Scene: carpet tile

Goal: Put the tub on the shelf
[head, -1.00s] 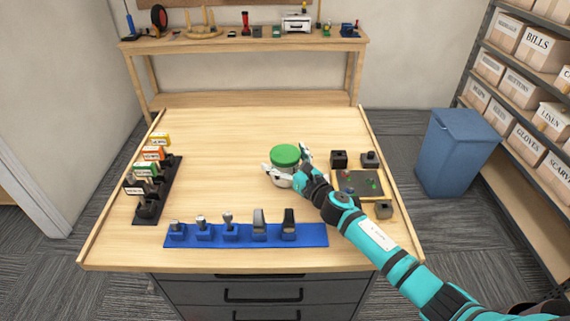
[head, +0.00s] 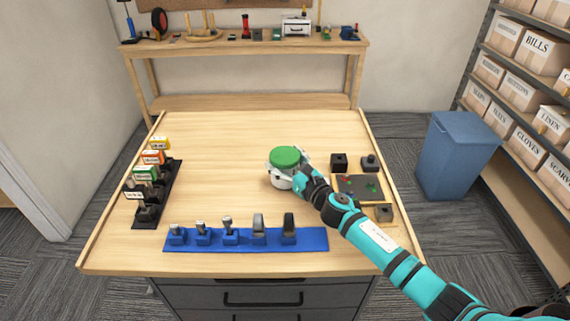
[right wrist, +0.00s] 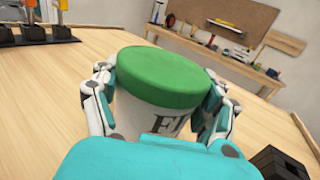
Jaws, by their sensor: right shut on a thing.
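The tub is white with a green lid (head: 285,156) and stands upright on the wooden table, a little right of its middle. In the right wrist view the tub (right wrist: 150,105) fills the centre, with dark letters partly showing on its side. My right gripper (head: 286,175) is shut on the tub, one finger on each side below the lid; the fingers also show in the right wrist view (right wrist: 160,100). The shelf (head: 245,42) is a raised wooden board at the table's far end, holding several items. A lower board (head: 240,99) runs beneath it. My left gripper is not in view.
A blue tool strip (head: 246,240) lies at the table's front. A black rack (head: 157,195) with several labelled boxes stands at left. Black blocks and a board (head: 358,188) lie right of the tub. The table's far middle is clear.

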